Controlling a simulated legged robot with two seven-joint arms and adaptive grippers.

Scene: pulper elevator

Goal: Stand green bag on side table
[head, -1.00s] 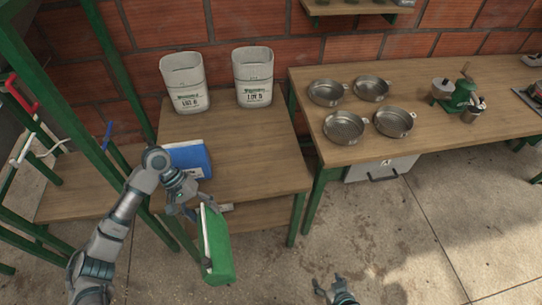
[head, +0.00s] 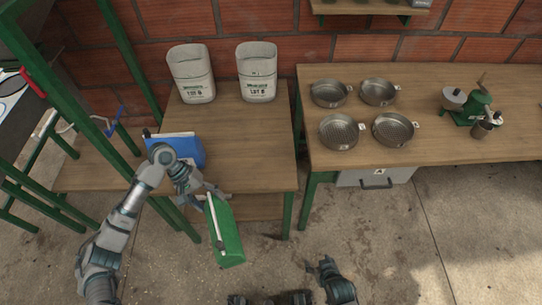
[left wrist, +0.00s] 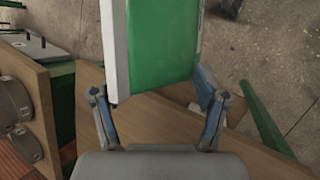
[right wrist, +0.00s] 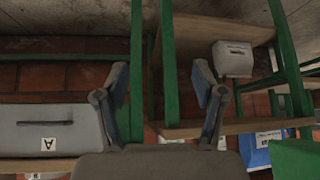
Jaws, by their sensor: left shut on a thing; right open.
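My left gripper (head: 206,193) is shut on the bag's upper end. In the left wrist view the bag (left wrist: 160,40) sits between the two fingers, its pale face to the left. My right gripper (head: 324,266) is open and empty, low over the floor to the right of the bag. The right wrist view shows its spread fingers (right wrist: 160,78) and a corner of the green bag (right wrist: 296,158).
A blue bag (head: 182,149) stands at the table's left front. Two whitish sacks (head: 191,80) (head: 257,78) stand at the back. The table's middle and right front are clear. A long workbench (head: 440,150) with several metal pans is at right. Green posts (head: 120,70) rise at left.

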